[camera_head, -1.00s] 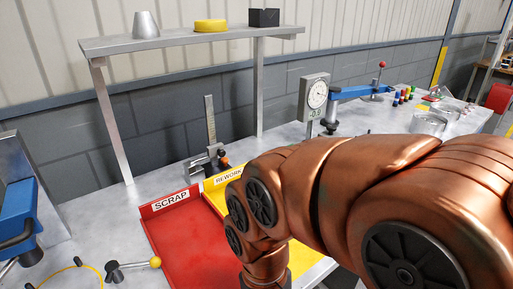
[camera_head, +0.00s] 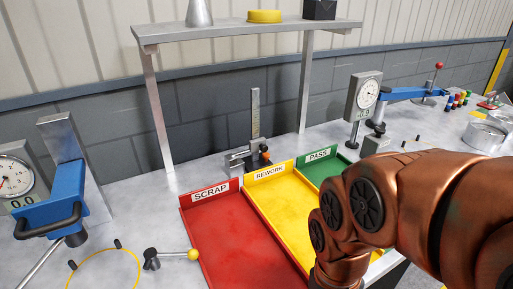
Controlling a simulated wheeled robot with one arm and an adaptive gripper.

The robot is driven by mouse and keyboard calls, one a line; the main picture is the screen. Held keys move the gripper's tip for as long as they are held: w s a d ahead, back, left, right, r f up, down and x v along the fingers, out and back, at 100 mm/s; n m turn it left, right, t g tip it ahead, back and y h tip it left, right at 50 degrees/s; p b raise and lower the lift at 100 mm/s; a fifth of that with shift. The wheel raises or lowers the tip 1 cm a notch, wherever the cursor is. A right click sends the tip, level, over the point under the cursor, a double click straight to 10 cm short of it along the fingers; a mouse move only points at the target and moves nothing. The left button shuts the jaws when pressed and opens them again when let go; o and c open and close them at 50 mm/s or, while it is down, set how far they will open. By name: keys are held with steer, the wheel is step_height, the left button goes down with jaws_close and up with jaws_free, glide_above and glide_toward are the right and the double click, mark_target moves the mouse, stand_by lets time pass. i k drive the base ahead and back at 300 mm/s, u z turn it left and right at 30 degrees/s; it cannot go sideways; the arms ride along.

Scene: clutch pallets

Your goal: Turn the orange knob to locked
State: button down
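A small orange knob (camera_head: 265,156) shows on the right side of a height gauge (camera_head: 255,120) with an upright metal scale. The gauge stands on the bench behind the yellow tray. The knob is small in the picture, so I cannot tell which way it is turned. My copper arm fills the lower right and covers part of the bench there. My gripper is not in view.
Red SCRAP (camera_head: 225,230), yellow REWORK (camera_head: 285,215) and green PASS (camera_head: 320,167) trays lie in front of the gauge. A metal shelf (camera_head: 250,30) stands over it. A dial gauge (camera_head: 363,95) is to the right. A yellow-balled lever (camera_head: 192,255) is at left.

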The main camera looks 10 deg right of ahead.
mark_target(266, 155)
steer(key=u, duration=2.75)
steer(key=k, duration=1.15)
steer(key=z, duration=1.4)
steer(key=i, duration=0.5)
steer(key=z, duration=0.05)
